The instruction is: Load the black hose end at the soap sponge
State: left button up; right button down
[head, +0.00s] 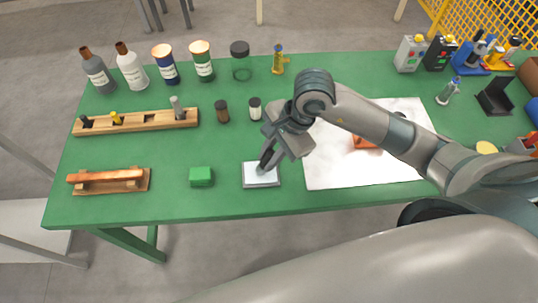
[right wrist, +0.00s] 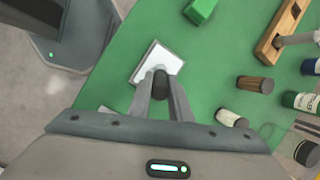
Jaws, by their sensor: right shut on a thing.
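The soap sponge appears to be the white pad in a shallow grey tray (head: 261,181) near the table's front edge; it also shows in the right wrist view (right wrist: 150,60). My right gripper (head: 266,158) is over the pad's back part, pointing down. In the right wrist view, my right gripper (right wrist: 160,92) is shut on a dark rounded piece, the black hose end (right wrist: 158,80). Its tip overlaps the near part of the white pad; I cannot tell whether it touches. The rest of the hose end is hidden between the fingers. My left gripper is not in view.
A green block (head: 201,177) lies left of the tray, and a wooden stand with a copper-coloured tube (head: 108,180) further left. A wooden rack (head: 137,122), small jars (head: 222,110) and bottles stand behind. A white sheet (head: 330,172) lies to the right, under my right arm.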

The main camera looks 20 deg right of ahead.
jog(key=shift+s, duration=0.1)
jog(key=shift+r+p, duration=1.7)
jog(key=shift+r, duration=1.75)
jog(key=n, duration=0.1)
jog(key=n+g, duration=0.1)
jog(key=w+d+n, duration=0.1)
jog(key=shift+r+n, duration=0.25)
jog(key=shift+n, duration=0.05)
jog(key=w+d+r+n+g+h+b, duration=0.1)
jog(key=w+d+r+n+g+h, duration=0.1)
jog(key=n, duration=1)
jog(key=shift+d+r+g, duration=0.9)
jog(key=shift+d+r, duration=0.5)
jog(key=shift+r, duration=0.45)
jog(key=shift+w, duration=0.15)
